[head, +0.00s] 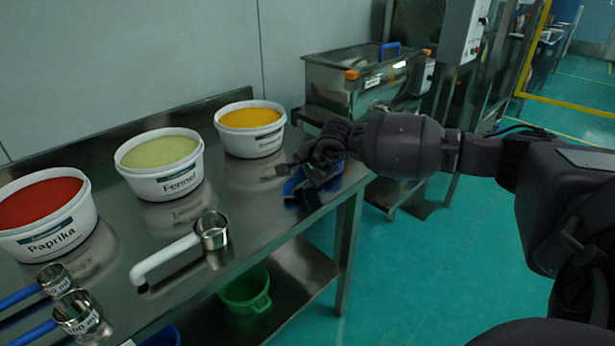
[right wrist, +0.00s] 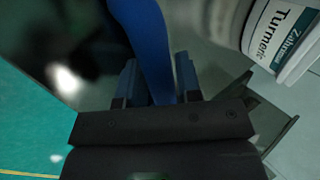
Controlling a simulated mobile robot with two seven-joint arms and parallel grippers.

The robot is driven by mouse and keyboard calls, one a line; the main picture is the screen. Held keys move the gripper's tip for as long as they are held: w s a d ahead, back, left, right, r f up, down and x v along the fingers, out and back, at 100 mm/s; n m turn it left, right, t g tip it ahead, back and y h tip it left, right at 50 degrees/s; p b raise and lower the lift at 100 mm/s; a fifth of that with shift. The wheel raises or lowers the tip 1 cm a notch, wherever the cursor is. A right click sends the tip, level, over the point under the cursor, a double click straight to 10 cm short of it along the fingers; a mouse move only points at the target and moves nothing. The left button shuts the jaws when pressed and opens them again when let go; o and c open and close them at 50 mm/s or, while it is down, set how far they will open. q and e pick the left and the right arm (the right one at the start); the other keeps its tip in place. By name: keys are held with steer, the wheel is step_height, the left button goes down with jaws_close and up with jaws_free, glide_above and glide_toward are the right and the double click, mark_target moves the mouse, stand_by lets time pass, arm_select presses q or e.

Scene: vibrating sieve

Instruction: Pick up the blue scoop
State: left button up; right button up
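A blue scoop (head: 293,187) lies at the right end of the steel table, partly hidden by my right gripper (head: 312,178). In the right wrist view its blue handle (right wrist: 147,40) runs down between the two fingers of my right gripper (right wrist: 156,82). The fingers stand apart, one on each side of the handle, with a small gap seen at the left finger. The handle looks to be between them rather than clamped. The scoop's bowl is hard to make out. My left gripper is not in view.
Tubs of paprika (head: 48,241), fennel (head: 166,188) and turmeric (head: 254,146) stand along the table's back; the turmeric tub (right wrist: 285,40) is near my right gripper. A white-handled scoop (head: 165,258) and two small blue-handled cups (head: 76,314) lie in front. A steel sieve machine (head: 340,95) stands behind.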

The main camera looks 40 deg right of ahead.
steer(key=shift+r, duration=0.1)
steer(key=c, duration=0.5)
steer(key=shift+c, duration=0.2)
